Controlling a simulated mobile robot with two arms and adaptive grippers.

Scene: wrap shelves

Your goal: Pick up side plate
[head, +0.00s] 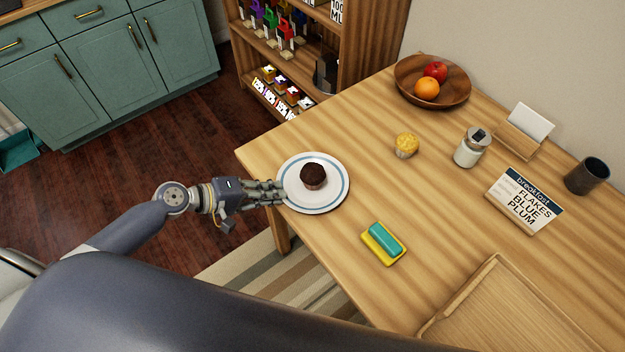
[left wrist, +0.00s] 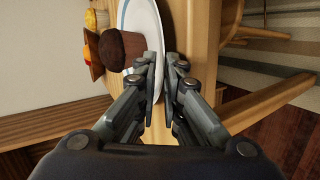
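The side plate (head: 325,203) is white with a blue ring and lies at the table's left edge, its rim reaching the edge. A dark chocolate muffin (head: 313,176) sits on it. My left gripper (head: 281,192) is at the plate's left rim. In the left wrist view, the plate (left wrist: 151,32) runs in between the fingers (left wrist: 162,75), which are drawn close together with the rim between them. The muffin (left wrist: 121,49) shows beside the fingers, clear of them. The fingers hide part of the rim. My right gripper is not in view.
A yellow muffin (head: 406,145), a jar (head: 472,147), a fruit bowl (head: 411,97), a breakfast sign (head: 524,200) and a dark cup (head: 587,176) stand farther back or right. A sponge (head: 384,243) and a wooden tray (head: 447,330) lie nearer. Shelves (head: 349,50) stand behind the table.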

